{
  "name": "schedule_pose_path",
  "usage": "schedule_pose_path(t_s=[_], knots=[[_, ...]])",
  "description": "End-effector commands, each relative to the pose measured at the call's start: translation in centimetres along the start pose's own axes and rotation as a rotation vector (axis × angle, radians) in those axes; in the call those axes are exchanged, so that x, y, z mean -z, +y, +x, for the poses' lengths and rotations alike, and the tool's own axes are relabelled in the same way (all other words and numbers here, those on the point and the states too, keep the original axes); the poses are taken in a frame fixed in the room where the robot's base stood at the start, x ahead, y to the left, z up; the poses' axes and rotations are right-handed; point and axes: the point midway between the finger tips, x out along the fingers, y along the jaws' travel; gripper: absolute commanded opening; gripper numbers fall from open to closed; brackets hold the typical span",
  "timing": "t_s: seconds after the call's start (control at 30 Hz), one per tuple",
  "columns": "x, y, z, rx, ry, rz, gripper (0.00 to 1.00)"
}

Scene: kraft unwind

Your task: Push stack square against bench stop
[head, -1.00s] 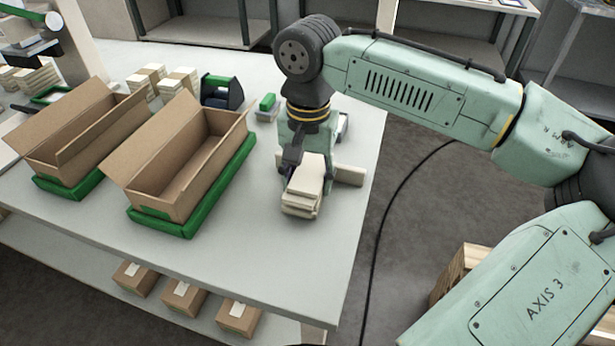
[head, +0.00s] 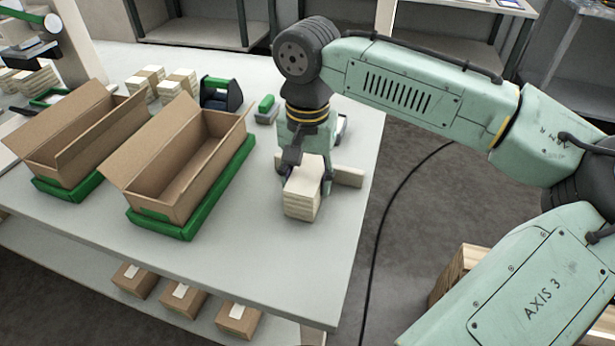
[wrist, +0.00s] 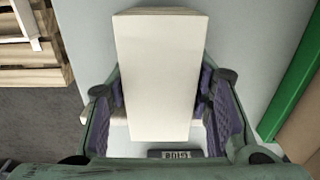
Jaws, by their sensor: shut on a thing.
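The stack (head: 301,198) of cream paper pads stands near the right end of the white bench, its layers lined up. My gripper (head: 305,178) is shut on it, one finger along each long side. In the wrist view the stack (wrist: 160,75) fills the space between the purple-lined fingers, showing its plain top face. The bench stop (head: 348,177), a low pale bar, lies just behind and to the right of the stack. A bit of the stop (wrist: 118,117) shows beside the stack in the wrist view. Whether the two touch is hidden.
Two open cardboard boxes (head: 186,160) sit in green trays (head: 190,229) to the left. Banded stacks (head: 160,82), a dark blue dispenser (head: 221,93) and a green-topped block (head: 266,109) stand farther back. The bench's front is clear.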

Motion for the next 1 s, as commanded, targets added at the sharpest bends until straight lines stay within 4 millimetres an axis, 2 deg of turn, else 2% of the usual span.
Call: schedule_pose_path(t_s=[1.0], knots=[[-0.27,0.00,0.13,0.001,0.004,0.002,0.14]])
